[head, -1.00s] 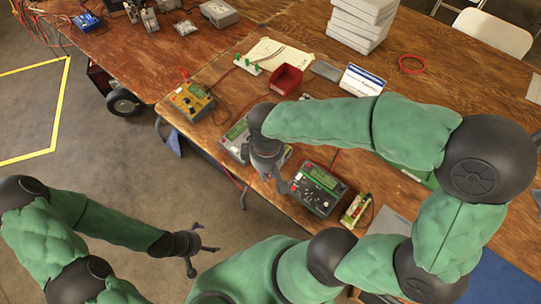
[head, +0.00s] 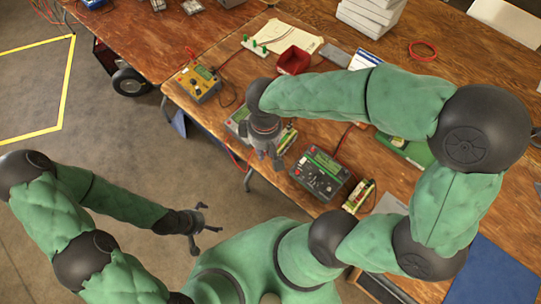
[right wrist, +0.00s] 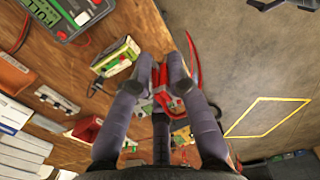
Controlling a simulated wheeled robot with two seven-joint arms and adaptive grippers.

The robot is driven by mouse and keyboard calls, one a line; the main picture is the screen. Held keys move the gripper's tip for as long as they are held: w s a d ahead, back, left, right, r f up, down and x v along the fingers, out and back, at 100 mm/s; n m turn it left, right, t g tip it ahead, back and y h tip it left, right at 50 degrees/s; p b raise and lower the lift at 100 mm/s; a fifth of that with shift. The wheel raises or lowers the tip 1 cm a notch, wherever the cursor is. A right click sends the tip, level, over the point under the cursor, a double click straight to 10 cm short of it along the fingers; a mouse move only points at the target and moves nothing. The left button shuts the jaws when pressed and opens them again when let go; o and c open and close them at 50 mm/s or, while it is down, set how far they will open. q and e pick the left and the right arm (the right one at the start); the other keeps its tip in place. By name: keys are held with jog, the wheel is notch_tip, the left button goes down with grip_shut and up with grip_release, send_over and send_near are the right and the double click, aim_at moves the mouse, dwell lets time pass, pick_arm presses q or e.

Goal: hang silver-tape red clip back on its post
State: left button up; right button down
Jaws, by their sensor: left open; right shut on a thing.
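In the right wrist view a red clip (right wrist: 161,88) is held between the two fingers of my right gripper (right wrist: 158,72). Part of it is hidden by the fingers, and I cannot make out its silver tape. In the head view my right gripper (head: 271,160) is above the table's near edge, left of a dark meter; the clip is hard to see there. A white strip with green posts (head: 256,45) stands farther back on the table. My left gripper (head: 203,222) is open and empty, over the floor left of the table.
A yellow meter (head: 197,84), a red bin (head: 294,60) and the dark meter (head: 320,174) stand on the wooden table. A small green-and-white device (head: 358,196) is near the front edge. Stacked white boxes (head: 370,15) are at the back. Red leads run among the meters.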

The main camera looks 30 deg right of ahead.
jog(key=w+a+p, duration=0.3)
jog(key=w+p, duration=0.2)
jog(key=w, duration=1.8)
jog(key=shift+w+a+f+b, duration=0.1)
jog(key=shift+w+f+b, duration=0.1)
jog(key=shift+f+b, duration=0.7)
jog(key=shift+w+a+f+b, duration=0.15)
jog(key=shift+f+b, duration=0.15)
jog(key=shift+f, duration=1.05)
jog(key=shift+d+f, duration=0.1)
jog(key=shift+f, duration=0.1)
jog(key=shift+f+b, duration=1.8)
jog(key=shift+f, duration=1.55)
jog(key=shift+f, duration=0.15)
jog(key=c, duration=1.1)
grip_release()
